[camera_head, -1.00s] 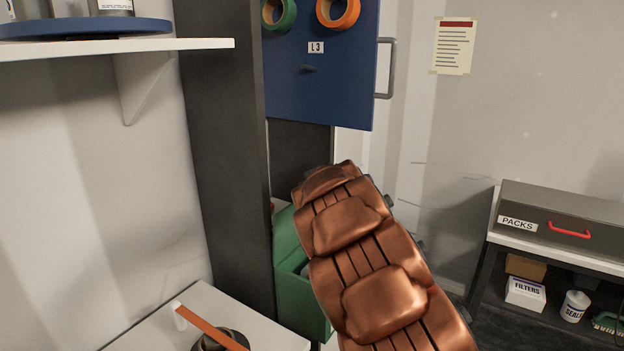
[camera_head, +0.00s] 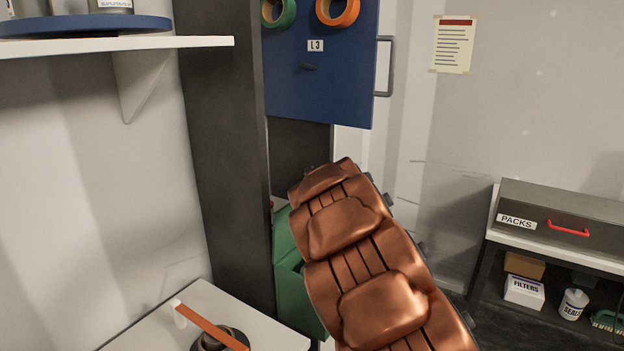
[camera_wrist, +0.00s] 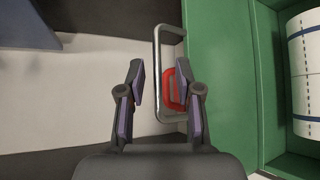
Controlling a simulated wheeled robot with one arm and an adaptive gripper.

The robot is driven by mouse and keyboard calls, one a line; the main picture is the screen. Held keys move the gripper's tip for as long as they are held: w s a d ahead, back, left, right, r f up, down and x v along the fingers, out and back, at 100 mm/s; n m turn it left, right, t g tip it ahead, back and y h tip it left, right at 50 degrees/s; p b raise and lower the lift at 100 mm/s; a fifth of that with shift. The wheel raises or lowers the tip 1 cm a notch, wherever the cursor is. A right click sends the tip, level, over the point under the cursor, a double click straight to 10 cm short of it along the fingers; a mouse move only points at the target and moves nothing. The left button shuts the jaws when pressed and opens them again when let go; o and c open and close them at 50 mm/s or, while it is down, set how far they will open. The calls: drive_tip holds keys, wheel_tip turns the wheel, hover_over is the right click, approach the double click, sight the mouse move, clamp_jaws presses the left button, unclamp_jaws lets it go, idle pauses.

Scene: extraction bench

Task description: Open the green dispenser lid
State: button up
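The green dispenser (camera_head: 292,295) stands behind my arm, which hides most of it in the head view. In the wrist view a flat green panel (camera_wrist: 220,85) fills the middle right, with a grey metal bar handle (camera_wrist: 157,75) at its left edge. A red loop-shaped piece (camera_wrist: 170,90) shows within the handle, partly behind the right finger. My gripper (camera_wrist: 160,64) is open; the handle's long bar appears between its fingers in the picture. I cannot tell whether either finger touches it. The gripper is hidden in the head view.
White rolls (camera_wrist: 305,65) lie in a green compartment beyond the panel. A dark post (camera_head: 225,150) stands left of the dispenser. A blue panel (camera_head: 320,80) with tape rolls hangs above. A white table (camera_head: 140,325) is at lower left, and a PACKS case (camera_head: 560,215) at right.

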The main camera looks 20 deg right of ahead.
drive_tip(key=v, duration=1)
drive_tip(key=shift+s, duration=0.25)
drive_tip(key=shift+r, duration=0.15)
drive_tip(key=s+d+f+m+g+h, duration=0.2)
drive_tip(key=s+f+m+g, duration=0.1)
drive_tip(key=s+m, duration=0.55)
drive_tip(key=s+d+f+m+g+h, duration=0.25)
drive_tip(key=s+m, duration=0.25)
drive_tip(key=s, duration=0.6)
drive_tip(key=s+a+f+m+g+y, duration=0.2)
drive_tip(key=s+a, duration=0.4)
drive_tip(key=s, duration=0.3)
drive_tip(key=s+a+f+m+g+y, duration=0.1)
drive_tip(key=s+a+f+g+y, duration=0.2)
drive_tip(key=s, duration=0.7)
drive_tip(key=s+a+f+m+g+y, duration=0.2)
drive_tip(key=s+a+f+g, duration=0.3)
drive_tip(key=s+a, duration=0.5)
drive_tip(key=shift+f+m+y, duration=0.35)
drive_tip(key=shift+f, duration=0.5)
